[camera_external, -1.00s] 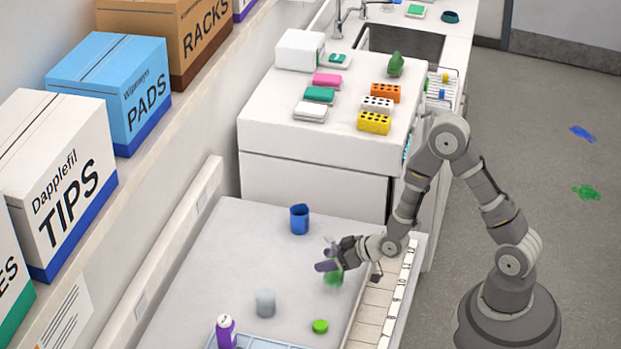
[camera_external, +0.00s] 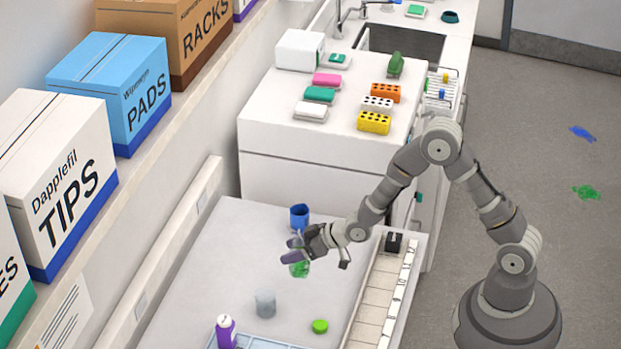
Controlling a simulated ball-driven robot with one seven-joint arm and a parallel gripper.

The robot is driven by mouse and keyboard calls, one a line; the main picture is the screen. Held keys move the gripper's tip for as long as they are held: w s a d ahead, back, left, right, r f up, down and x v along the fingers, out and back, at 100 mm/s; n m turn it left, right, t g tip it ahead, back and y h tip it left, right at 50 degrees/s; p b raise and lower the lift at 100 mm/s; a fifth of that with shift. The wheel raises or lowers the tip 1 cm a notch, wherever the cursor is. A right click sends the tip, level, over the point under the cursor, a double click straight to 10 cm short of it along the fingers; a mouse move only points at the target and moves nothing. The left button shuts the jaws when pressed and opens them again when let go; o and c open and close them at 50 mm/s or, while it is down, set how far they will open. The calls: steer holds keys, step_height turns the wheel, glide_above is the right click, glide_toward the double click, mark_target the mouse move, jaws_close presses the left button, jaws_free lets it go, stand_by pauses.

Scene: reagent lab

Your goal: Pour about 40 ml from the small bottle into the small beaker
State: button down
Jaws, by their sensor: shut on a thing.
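My gripper (camera_external: 294,250) is shut on a small clear bottle with green contents (camera_external: 300,269) and holds it over the white bench. The gripper hides the bottle's upper part, so its exact tilt is hard to tell. A small clear-grey beaker (camera_external: 265,304) stands upright on the bench, nearer the camera and left of the bottle, apart from it. Whether the beaker holds any liquid cannot be told. A round green cap (camera_external: 320,326) lies on the bench right of the beaker.
A blue cup (camera_external: 299,217) stands just behind my gripper. A purple bottle (camera_external: 226,331) stands by a pale blue tray (camera_external: 268,342) at the front. A sectioned strip (camera_external: 374,290) with a black block (camera_external: 393,242) runs along the right edge. The bench's left middle is clear.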

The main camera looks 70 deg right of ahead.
steer(key=w+a+r+n+g+y+p, duration=0.1)
steer(key=w+a+r+n+y, duration=0.15)
steer(key=w, duration=0.35)
steer(key=w+a+r+n+g+y, duration=0.1)
steer(key=w+a+n+y, duration=0.2)
steer(key=w+n, duration=0.15)
steer(key=shift+w+a+f+n+g+y+p, duration=0.35)
steer(key=shift+a+f+n+g+y, duration=0.3)
steer(key=shift+f+n+g, duration=0.6)
steer(key=shift+w+a+f+n+g+y+p, duration=0.35)
steer(key=shift+a+f+n+g+y, duration=0.5)
steer(key=shift+f, duration=0.6)
steer(key=shift+w+a+f+n+g+y+p, duration=0.25)
steer(key=shift+a+f+n+g+y+p, duration=0.15)
steer(key=shift+f+n+g, duration=0.75)
steer(key=shift+f+t, duration=0.2)
steer(key=shift+t, duration=0.05)
